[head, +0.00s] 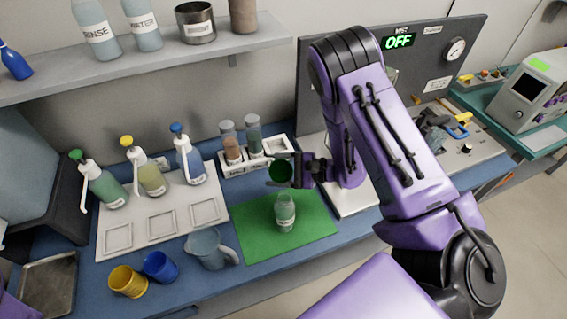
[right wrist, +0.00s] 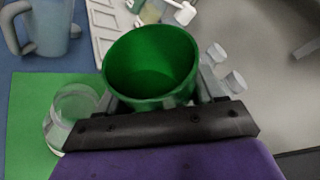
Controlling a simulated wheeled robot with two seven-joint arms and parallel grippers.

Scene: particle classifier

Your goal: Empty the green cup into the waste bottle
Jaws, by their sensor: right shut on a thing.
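My right gripper (head: 298,171) is shut on the green cup (head: 280,170) and holds it in the air above the back of the green mat (head: 320,238). In the right wrist view, the green cup (right wrist: 150,65) sits between the fingers, and I see into its open mouth. I make out no contents in it. A clear bottle (head: 285,212) stands upright on the mat, below and in front of the cup; it also shows in the right wrist view (right wrist: 72,108). I cannot read a label to tell whether it is the waste bottle. My left gripper is out of view.
A white rack (head: 232,168) behind the mat holds two jars (head: 230,142) and has a bare slot at right. Several spray bottles (head: 150,180) stand on a pale tray (head: 112,250).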

